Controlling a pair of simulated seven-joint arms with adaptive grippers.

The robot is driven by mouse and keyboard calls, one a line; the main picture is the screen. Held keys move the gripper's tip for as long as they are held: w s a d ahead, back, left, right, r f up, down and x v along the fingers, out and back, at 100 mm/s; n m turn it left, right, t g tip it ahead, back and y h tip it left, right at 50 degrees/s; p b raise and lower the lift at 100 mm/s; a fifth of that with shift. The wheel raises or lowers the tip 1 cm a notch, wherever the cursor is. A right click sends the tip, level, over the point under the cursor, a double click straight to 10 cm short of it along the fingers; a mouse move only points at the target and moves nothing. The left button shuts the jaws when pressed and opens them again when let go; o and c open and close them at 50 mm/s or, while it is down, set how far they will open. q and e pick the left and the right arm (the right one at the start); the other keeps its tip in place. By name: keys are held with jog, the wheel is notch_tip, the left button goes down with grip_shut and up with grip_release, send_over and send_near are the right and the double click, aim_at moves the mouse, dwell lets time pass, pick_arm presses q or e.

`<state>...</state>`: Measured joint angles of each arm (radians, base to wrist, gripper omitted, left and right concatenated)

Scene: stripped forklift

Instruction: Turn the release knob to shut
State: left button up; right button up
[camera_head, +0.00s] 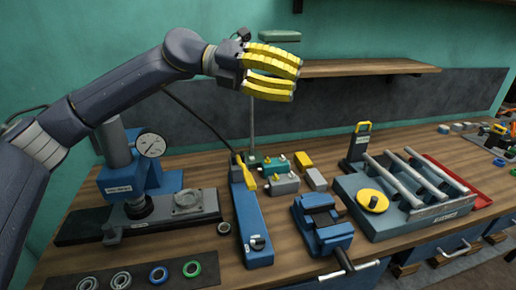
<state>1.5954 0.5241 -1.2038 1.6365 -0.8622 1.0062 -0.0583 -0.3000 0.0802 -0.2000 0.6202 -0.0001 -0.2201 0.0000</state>
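My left gripper (297,79) is raised above the back of the bench, its yellow fingers pointing right, spread and empty. It is well above everything on the bench and touches nothing. A long blue hand-pump-like unit (249,212) with a yellow lever (245,172) lies mid-bench. At its front end is a small dark and pale fitting (257,242), which may be the release knob; its setting is too small to tell. A yellow round knob (373,201) sits on the blue roller unit (401,221) to the right. My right gripper is out of view.
A blue press with a dial gauge (150,145) stands at left. A blue vise (321,223) lies between the pump and roller unit. Several rings (158,273) lie front left. A wooden shelf (350,68) juts out behind the gripper. A red tray (470,187) is at right.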

pick_arm(q)
jog(key=s+d+f+m+y, duration=0.35)
jog(key=s+f+y, duration=0.2)
jog(key=f, duration=0.45)
jog(key=m+t+y, duration=0.4)
jog(key=y, duration=0.6)
send_near(258, 240)
jog(key=shift+n, duration=0.25)
notch_tip(258, 240, down, 10)
jog(key=shift+w+r, duration=0.1)
jog(key=shift+w, duration=0.05)
jog(key=shift+c, duration=0.3)
grip_shut()
